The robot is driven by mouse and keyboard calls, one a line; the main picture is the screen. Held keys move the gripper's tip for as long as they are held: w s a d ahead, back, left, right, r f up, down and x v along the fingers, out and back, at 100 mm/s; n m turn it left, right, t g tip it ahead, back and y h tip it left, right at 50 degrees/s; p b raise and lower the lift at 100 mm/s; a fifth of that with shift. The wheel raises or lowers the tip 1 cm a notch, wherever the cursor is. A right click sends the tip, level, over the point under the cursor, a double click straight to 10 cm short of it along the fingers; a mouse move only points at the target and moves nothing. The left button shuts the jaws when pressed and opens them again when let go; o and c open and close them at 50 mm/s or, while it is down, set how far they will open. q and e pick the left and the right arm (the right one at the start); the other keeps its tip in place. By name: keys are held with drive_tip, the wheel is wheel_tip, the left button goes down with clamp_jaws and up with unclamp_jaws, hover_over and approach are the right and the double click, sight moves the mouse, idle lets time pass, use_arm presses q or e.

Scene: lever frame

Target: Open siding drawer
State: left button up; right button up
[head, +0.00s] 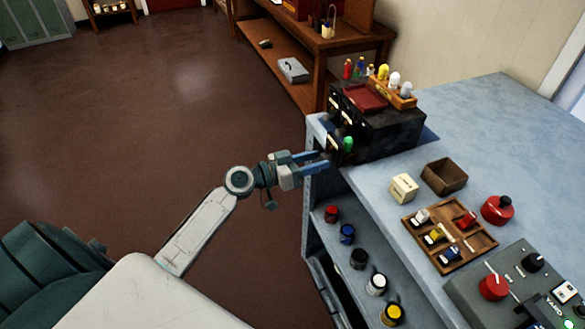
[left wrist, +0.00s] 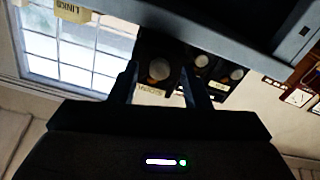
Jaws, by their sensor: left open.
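A black drawer cabinet (head: 400,133) stands on the blue bench top, its drawer fronts facing left. Pale labels or handles show on the fronts. A green piece (head: 348,143) shows at its lower front; whether it sits in a drawer is unclear. My left gripper (head: 327,159) is open at the cabinet's lower front. In the left wrist view, a round pale knob (left wrist: 159,69) on a dark front shows between the open fingers, with a label below it that I cannot read. Contact cannot be judged. My right gripper is not in view.
Several paint pots, one yellow (head: 392,314), stand on the shelf below. The floor at left is clear.

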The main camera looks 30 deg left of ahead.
use_arm(q)
drive_tip(key=b+v, duration=0.5)
drive_tip(key=v, duration=0.4)
drive_tip(key=shift+s, duration=0.1)
drive_tip(key=shift+a, duration=0.1)
idle(0.3)
